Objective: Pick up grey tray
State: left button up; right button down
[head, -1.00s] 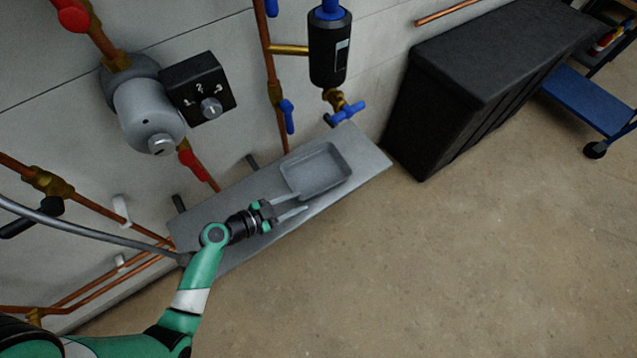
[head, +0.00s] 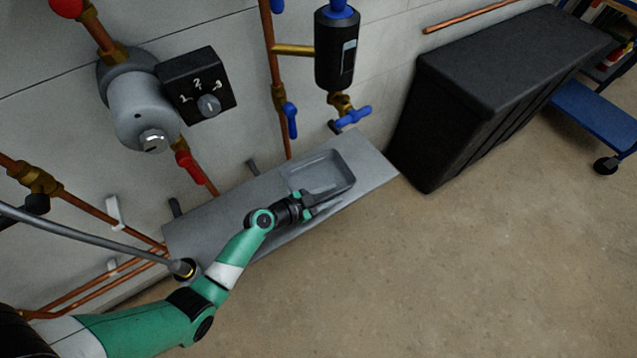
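The grey tray (head: 318,166) is a shallow rectangular dish on the right part of the grey wall shelf (head: 215,217), under the blue-handled tap. My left gripper (head: 322,196) is at the tray's near left side, with its fingers at the rim. The fingers blend with the dark near edge of the tray, so I cannot tell whether they are open or closed on it. The tray looks to be still at the shelf. My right gripper is not in view.
A grey pump with a black dial box (head: 198,86) and copper pipes are on the wall above the shelf. A black cylinder (head: 336,48) hangs above a tap (head: 348,117). A large black chest (head: 462,112) stands to the right. The floor in front is clear.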

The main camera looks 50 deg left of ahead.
pick_arm(q)
jog(key=shift+c, duration=0.3)
grip_shut()
dwell(1.2)
